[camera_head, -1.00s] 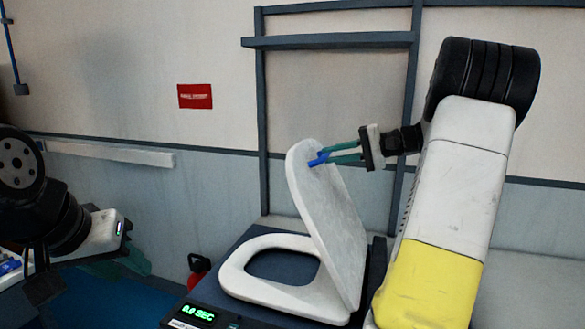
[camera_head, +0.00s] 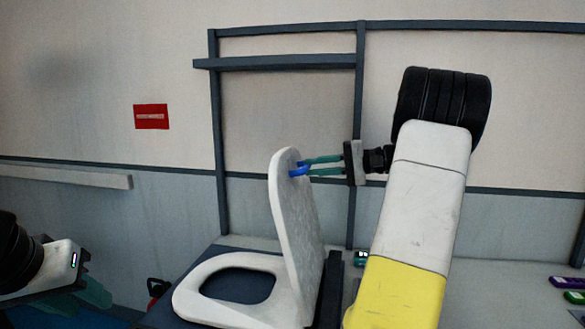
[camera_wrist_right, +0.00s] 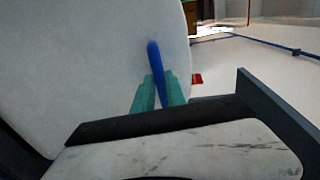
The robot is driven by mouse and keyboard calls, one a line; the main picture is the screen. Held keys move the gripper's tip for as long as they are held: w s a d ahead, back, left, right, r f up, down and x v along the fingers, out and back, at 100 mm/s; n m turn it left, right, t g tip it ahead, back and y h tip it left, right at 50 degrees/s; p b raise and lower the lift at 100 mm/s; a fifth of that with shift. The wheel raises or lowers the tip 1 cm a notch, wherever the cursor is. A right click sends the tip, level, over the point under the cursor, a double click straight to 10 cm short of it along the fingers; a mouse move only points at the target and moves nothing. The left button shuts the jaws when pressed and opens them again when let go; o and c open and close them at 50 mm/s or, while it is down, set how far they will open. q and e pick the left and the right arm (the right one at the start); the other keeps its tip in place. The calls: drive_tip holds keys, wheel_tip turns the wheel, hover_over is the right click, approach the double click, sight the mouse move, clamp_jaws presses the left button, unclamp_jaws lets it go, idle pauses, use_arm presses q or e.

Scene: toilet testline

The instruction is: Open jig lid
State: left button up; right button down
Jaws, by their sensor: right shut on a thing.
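The white toilet lid (camera_head: 296,225) stands raised, close to upright, at the back right of the white seat ring (camera_head: 190,291). A blue handle (camera_head: 299,170) sits near the lid's top edge. My right gripper (camera_head: 305,167) has its teal fingers shut on this handle. The right wrist view shows the teal fingers (camera_wrist_right: 158,92) on both sides of the blue handle (camera_wrist_right: 155,60), with the lid's pale face (camera_wrist_right: 90,60) behind.
The seat rests on a dark jig base (camera_head: 234,242). A dark frame with a shelf bar (camera_head: 280,62) stands behind the lid. A counter (camera_head: 500,285) at the right holds small purple (camera_head: 566,282) and green (camera_head: 574,297) items. A red sign (camera_head: 151,117) hangs on the wall.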

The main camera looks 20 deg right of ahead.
drive_tip(key=c, duration=1.5)
unclamp_jaws()
drive_tip(key=shift+d+f, duration=0.1)
drive_tip(key=shift+f, duration=0.3)
drive_tip(key=shift+o, duration=0.7)
drive_tip(key=shift+r, duration=0.15)
drive_tip(key=v, duration=0.7)
drive_tip(key=shift+s+d, duration=0.25)
drive_tip(key=shift+d, duration=0.05)
